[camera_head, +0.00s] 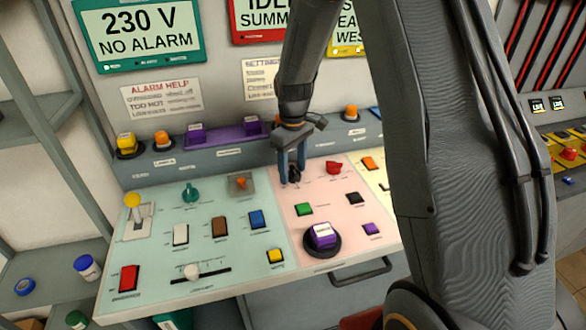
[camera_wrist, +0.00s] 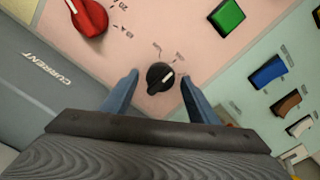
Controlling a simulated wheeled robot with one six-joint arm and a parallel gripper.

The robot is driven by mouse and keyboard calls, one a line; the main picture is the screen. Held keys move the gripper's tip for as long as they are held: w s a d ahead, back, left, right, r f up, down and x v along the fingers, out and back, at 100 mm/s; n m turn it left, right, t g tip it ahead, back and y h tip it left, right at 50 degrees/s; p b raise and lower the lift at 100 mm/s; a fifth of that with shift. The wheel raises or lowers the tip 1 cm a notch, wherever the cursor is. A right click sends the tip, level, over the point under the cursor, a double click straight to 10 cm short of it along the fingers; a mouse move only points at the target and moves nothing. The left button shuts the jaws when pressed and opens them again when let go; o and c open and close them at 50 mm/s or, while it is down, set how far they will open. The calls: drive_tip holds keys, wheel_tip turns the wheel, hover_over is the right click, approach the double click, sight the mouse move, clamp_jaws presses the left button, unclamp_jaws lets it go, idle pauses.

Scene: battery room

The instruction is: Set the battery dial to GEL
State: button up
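A black dial (camera_wrist: 158,82) with a white pointer mark sits on the pink panel section. Small labels stand around it, too blurred to read, so I cannot tell its setting or confirm that it is the battery dial. In the head view the dial (camera_head: 295,173) is partly hidden by my gripper. My gripper (camera_head: 292,172) points down at the panel with its blue fingers around the dial. In the wrist view my gripper (camera_wrist: 158,86) is open, one finger on each side of the dial with a gap to both.
A red knob (camera_wrist: 88,17) and a green button (camera_wrist: 228,16) are near the dial. A black button (camera_head: 354,197) and a purple knob (camera_head: 322,236) are also on the pink section. The upright back ledge (camera_head: 215,158) rises close behind the dial.

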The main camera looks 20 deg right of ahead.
sight(293, 169)
drive_tip(key=shift+r+b, duration=1.15)
drive_tip(key=shift+r, duration=2.8)
